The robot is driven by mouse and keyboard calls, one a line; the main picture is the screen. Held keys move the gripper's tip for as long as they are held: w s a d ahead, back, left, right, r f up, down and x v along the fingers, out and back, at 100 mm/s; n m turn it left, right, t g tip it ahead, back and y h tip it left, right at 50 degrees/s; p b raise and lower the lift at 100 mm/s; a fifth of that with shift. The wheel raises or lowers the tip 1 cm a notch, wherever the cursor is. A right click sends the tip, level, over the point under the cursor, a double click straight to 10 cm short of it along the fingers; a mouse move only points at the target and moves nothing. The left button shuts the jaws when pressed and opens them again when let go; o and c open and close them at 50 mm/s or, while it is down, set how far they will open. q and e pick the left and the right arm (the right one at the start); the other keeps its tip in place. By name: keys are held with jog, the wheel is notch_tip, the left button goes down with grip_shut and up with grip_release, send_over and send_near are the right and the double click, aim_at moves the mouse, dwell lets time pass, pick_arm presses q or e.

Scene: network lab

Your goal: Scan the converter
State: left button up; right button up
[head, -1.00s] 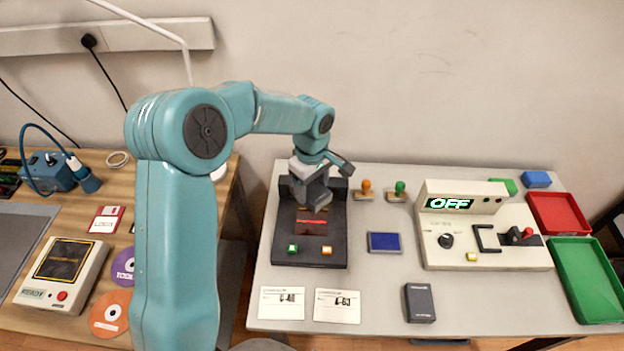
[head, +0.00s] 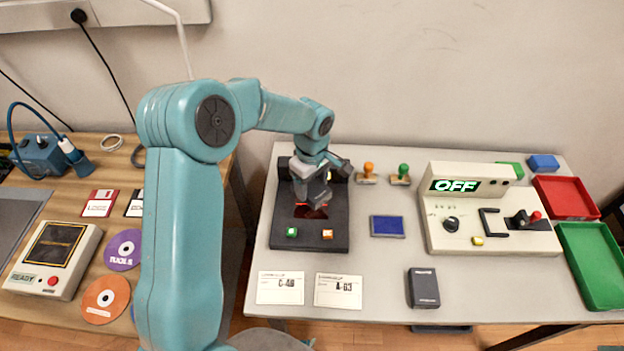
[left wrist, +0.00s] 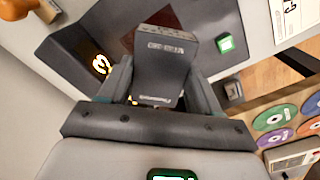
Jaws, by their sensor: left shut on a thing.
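The scanner is a dark station (head: 290,242) on the grey table, with a green button (head: 292,231), an orange button (head: 327,234) and a reddish window (head: 311,211). My left gripper (head: 312,192) is above this window, its fingers pointing down. It is shut on a grey box-shaped converter (left wrist: 162,65), whose printed label and ported end show between the fingers in the left wrist view. The gripper and converter hide much of the window in the head view. I cannot tell whether the converter touches it. My right gripper is out of view.
Two label cards (head: 281,288) lie in front of the scanner. A dark box (head: 423,288) lies right of them. A blue pad (head: 387,226), stamps (head: 400,175), a tester reading OFF (head: 490,238), and red (head: 565,197) and green trays (head: 590,265) are to the right.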

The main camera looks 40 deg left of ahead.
pick_arm(q)
jog(key=shift+r, duration=0.1)
jog(key=shift+r+p, duration=1.65)
jog(key=shift+r, duration=1.35)
